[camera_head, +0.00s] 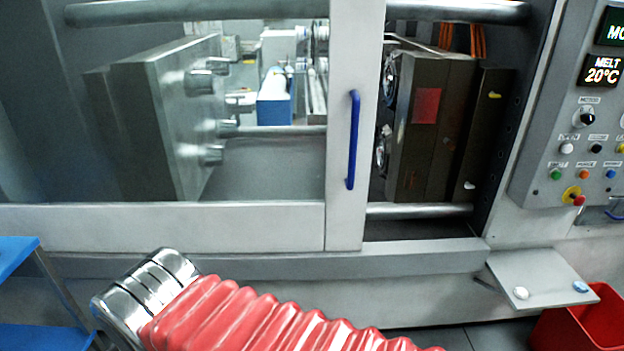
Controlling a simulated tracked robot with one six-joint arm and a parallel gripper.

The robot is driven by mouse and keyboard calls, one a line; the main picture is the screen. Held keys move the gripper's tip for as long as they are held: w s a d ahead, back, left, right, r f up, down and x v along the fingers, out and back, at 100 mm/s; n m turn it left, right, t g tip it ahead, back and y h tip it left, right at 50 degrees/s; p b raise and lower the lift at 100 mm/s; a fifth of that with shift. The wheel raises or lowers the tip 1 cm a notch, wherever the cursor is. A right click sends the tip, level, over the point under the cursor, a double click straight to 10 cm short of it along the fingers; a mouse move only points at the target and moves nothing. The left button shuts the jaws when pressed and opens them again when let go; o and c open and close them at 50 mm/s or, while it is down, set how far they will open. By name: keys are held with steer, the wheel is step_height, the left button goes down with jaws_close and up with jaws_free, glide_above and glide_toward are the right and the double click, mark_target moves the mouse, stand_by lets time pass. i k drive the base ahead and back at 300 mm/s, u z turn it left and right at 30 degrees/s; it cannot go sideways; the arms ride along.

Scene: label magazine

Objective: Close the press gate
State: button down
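The press gate (345,228) is a pale grey sliding frame with a large clear window. A blue vertical handle (353,140) is on its right-hand upright. The gate stands partly open, with a gap on its right where a dark mould half (430,145) with a red square shows uncovered. Through the window I see the other, metallic mould half (180,115) with round pins. My arm, in a red ribbed sleeve with a shiny metal segment, crosses the bottom of the view, below the gate and apart from the handle. My gripper is not in view.
A control panel (580,130) with a display and buttons is at the right. Below it a small grey shelf (545,275) juts out above a red bin (590,325). A blue table (30,310) stands at the lower left. A ledge (400,258) runs beneath the gate.

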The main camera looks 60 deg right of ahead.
mark_target(356, 27)
steer(key=z, duration=0.1)
steer(key=i, duration=1.25)
steer(key=z, duration=0.1)
